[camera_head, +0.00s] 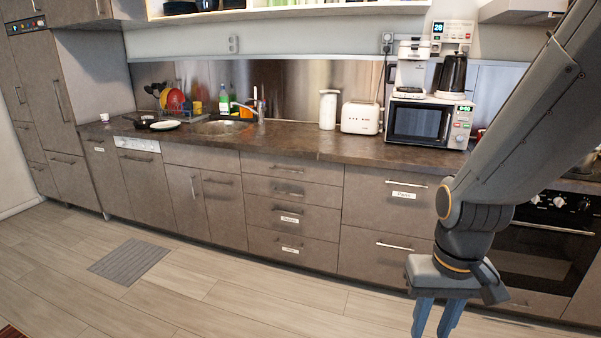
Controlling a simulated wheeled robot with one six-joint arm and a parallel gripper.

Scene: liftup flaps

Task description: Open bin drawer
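Grey-brown drawer fronts with bar handles line the lower cabinets in the head view. A wide upper drawer (375,207) with a white label is left of my arm, above a wide lower drawer (370,258). A stack of narrower drawers (291,194) stands to their left; some carry small labels. The labels are too small to read surely, so I cannot tell which front is the bin drawer. All these drawers look shut. My gripper (437,318) points down at the lower right, before the cabinets. Its two blue fingers are apart with nothing visible between them; their tips reach the frame's bottom edge.
The dark countertop (290,150) holds a toaster (361,117), a microwave (418,124) and a sink (222,127). An oven (545,245) is at the right, partly behind my arm.

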